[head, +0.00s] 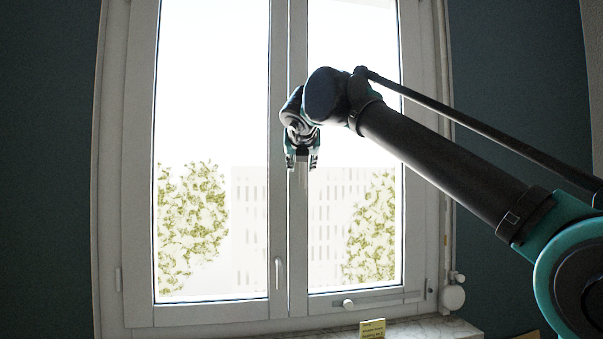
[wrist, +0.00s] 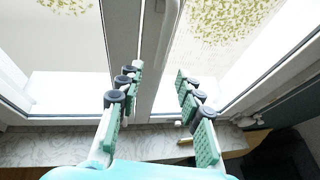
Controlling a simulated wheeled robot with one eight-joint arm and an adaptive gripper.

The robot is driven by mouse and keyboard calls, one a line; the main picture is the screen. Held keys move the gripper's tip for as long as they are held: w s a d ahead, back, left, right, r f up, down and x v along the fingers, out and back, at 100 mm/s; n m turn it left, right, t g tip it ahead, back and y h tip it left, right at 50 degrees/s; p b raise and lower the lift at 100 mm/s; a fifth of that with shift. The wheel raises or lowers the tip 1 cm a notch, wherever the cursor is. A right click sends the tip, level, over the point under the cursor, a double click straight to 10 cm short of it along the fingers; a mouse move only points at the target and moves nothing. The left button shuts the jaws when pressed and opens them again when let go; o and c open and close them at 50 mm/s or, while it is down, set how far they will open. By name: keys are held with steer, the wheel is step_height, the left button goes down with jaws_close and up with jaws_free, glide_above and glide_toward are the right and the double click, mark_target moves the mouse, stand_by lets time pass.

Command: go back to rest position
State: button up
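My gripper (head: 301,166) hangs at the end of my raised arm, in front of the window's middle frame in the head view. It points downward. In the wrist view my gripper (wrist: 158,92) has its two green-padded fingers spread apart, with nothing between them but the window frame and sill behind. The fingers touch nothing that I can see. No piano shows clearly in either view.
A white double window (head: 140,200) with a handle (head: 278,273) fills the background. Below is a marble sill (head: 430,328) with a small yellow object (head: 372,329) on it. A dark wall (head: 50,170) stands left.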

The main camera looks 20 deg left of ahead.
steer(key=shift+v, duration=0.9)
steer(key=w+d+f+n+t+y, duration=0.2)
steer(key=w+n, duration=0.3)
steer(key=w+d+f+n+t+y, duration=0.1)
steer(key=w+d+f+n+y, duration=0.15)
steer(key=w+n, duration=0.25)
steer(key=s+d+f+n+g, duration=0.2)
steer(key=d+f+n, duration=0.4)
steer(key=f, duration=0.5)
steer(key=s+d+f+n+g, duration=0.15)
steer(key=d+f+n, duration=0.4)
steer(key=f, duration=0.65)
steer(key=s+d+f+n+g, duration=0.2)
steer(key=d+f+n, duration=0.4)
steer(key=f, duration=0.5)
steer(key=s+d+f+n+g+h, duration=0.2)
steer(key=s+d+f+g+h, duration=0.1)
steer(key=s+d+f, duration=0.8)
steer(key=s+d+f+n+g+h, duration=0.2)
steer(key=s+d+f+h, duration=0.4)
steer(key=s+d+f, duration=0.5)
steer(key=d+f+g, duration=0.1)
steer(key=d+f, duration=0.2)
steer(key=f, duration=0.4)
steer(key=shift+s+d+f, duration=0.2)
steer(key=shift+d+f, duration=0.05)
steer(key=shift+f, duration=0.15)
